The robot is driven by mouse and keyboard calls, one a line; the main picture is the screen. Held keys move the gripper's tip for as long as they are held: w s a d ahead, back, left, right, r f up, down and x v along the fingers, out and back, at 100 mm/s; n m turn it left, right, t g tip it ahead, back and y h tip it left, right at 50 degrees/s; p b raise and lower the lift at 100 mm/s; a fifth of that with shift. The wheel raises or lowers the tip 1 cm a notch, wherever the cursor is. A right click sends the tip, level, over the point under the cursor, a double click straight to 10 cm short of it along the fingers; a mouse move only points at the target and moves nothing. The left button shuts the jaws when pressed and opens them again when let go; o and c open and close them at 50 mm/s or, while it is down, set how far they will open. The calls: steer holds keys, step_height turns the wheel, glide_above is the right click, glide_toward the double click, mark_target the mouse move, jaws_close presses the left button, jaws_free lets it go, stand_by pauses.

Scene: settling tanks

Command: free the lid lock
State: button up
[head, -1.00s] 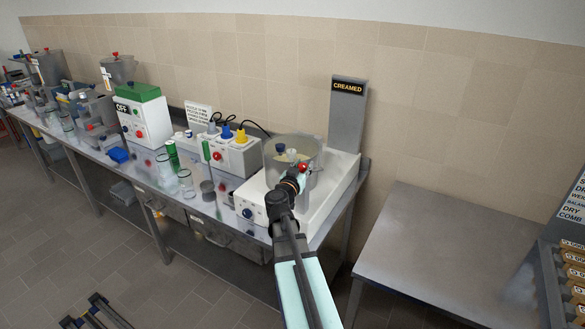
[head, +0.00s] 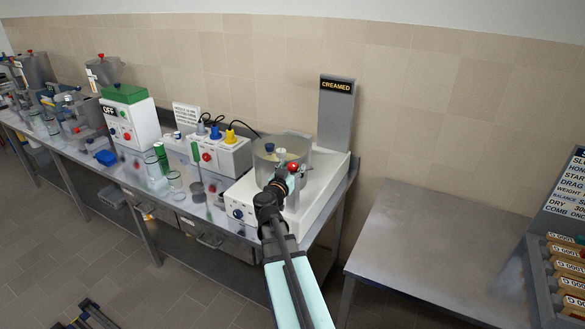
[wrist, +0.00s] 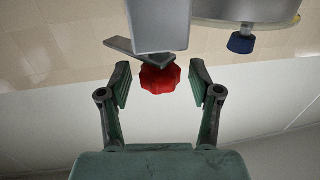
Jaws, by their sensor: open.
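A red knob (head: 293,166) sits on the near side of a round translucent tank (head: 265,153), which stands on a white unit (head: 315,182). In the wrist view the faceted red knob (wrist: 160,79) is below a grey block (wrist: 158,25) and a flat grey lever (wrist: 128,47). My gripper (wrist: 160,84) is open, with one finger on each side of the knob and visible gaps between. In the head view my gripper (head: 286,178) is at the knob, and my wrist hides part of the tank and unit.
A grey column with a CREAMED sign (head: 336,86) rises behind the tank. Left of it on the bench are a socket box (head: 222,155), jars (head: 175,181) and a green-topped box (head: 128,120). A bare metal table (head: 435,245) is at right.

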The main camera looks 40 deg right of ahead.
steer(key=v, duration=0.7)
stand_by(0.3)
